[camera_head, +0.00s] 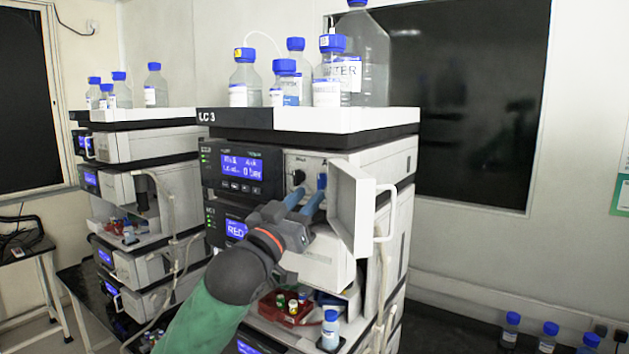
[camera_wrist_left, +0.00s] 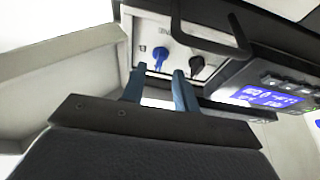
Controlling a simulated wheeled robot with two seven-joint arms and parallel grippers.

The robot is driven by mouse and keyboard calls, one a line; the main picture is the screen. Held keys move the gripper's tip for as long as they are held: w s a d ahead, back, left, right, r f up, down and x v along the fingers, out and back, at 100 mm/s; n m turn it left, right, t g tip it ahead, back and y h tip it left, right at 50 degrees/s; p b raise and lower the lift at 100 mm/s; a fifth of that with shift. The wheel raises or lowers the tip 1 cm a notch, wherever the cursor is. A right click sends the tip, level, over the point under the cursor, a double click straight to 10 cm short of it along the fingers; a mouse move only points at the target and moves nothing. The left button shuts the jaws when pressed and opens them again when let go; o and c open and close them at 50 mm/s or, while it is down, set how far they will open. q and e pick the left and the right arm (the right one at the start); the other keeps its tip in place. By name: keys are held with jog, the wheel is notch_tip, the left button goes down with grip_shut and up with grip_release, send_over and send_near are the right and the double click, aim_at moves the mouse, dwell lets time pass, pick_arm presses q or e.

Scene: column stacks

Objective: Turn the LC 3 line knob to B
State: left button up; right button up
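The LC 3 stack (camera_head: 262,119) stands in the middle of the head view. Its upper front has a pale panel with a black knob (camera_head: 298,177) and a blue knob (camera_head: 322,181). The left wrist view shows this panel turned over, with the blue knob (camera_wrist_left: 158,58) left of the black knob (camera_wrist_left: 196,65). The small print by the knobs is unreadable. My left gripper (camera_head: 305,194) is at the panel, its two blue fingers parted. In the wrist view its fingertips (camera_wrist_left: 160,72) lie either side of the blue knob's line; contact cannot be told. My right gripper is out of view.
A white door (camera_head: 352,210) stands open right of the knobs, with a pale handle (camera_head: 386,212) beyond it. A display (camera_head: 242,168) is left of the knobs. Bottles (camera_head: 245,80) crowd the top tray. A second stack (camera_head: 140,145) stands at left.

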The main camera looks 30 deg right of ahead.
aim_at(319, 185)
pick_arm(q)
jog(key=shift+p+x, duration=0.8)
jog(key=shift+x, duration=1)
grip_shut()
